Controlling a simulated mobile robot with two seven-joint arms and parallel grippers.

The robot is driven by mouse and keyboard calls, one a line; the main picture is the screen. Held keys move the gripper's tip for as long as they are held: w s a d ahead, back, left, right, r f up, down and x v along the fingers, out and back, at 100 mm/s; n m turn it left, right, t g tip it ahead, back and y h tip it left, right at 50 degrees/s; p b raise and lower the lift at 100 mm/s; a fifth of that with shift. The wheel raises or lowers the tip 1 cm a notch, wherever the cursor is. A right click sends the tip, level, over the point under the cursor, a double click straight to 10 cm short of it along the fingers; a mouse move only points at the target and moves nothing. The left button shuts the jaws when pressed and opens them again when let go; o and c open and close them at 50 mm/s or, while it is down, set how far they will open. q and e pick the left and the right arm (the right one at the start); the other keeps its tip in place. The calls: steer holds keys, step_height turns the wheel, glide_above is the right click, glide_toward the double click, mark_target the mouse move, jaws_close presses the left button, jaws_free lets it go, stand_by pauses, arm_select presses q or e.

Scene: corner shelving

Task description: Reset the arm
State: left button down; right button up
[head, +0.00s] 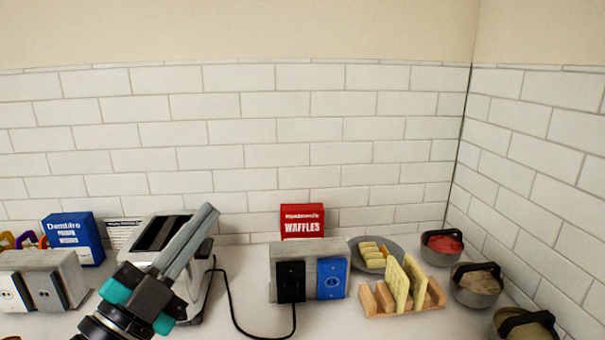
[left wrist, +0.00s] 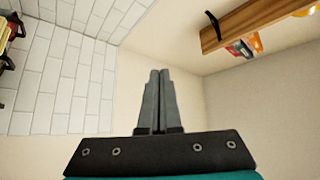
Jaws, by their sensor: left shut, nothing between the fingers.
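My left gripper (head: 203,220) comes in from the lower left in the head view and points up and to the right, in front of a silver toaster (head: 193,284). It hides part of the toaster. In the left wrist view the two fingers of this gripper (left wrist: 157,75) lie together, shut and empty, with wall and ceiling beyond them. My right gripper is in neither view.
A grey outlet block (head: 310,257) with a black cord stands mid-counter before a red waffles box (head: 302,220). A wooden rack (head: 378,301) with slices, a plate (head: 392,262) and several pots are at right. A blue box (head: 75,238) and another outlet block (head: 45,277) are at left.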

arm_select(q)
steer(key=s+a+f+n+g+y, duration=0.1)
steer(key=a+f+n+g+y, duration=0.4)
steer(key=f, duration=0.6)
steer(key=s+a+f+n+g+y, duration=0.1)
steer(key=a+f+n+y, duration=0.2)
steer(key=f+n+y, duration=0.6)
steer(key=s+d+f+g+h, duration=0.2)
steer(key=s+d+f+g, duration=0.1)
steer(key=s+f+g, duration=0.45)
steer(key=s+d+f+g+h, duration=0.2)
steer(key=s+f+g, duration=0.2)
steer(key=s+f, duration=0.6)
step_height(320, 180, down, 24)
steer(key=s+b, duration=0.2)
steer(key=b, duration=0.1)
steer(key=s+a+f+g+b, duration=0.2)
steer(key=s+a+f, duration=0.1)
steer(key=s+f, duration=1.2)
steer(key=shift+s+f+y, duration=0.3)
steer(key=shift+f+y, duration=0.1)
steer(key=shift+f, duration=0.1)
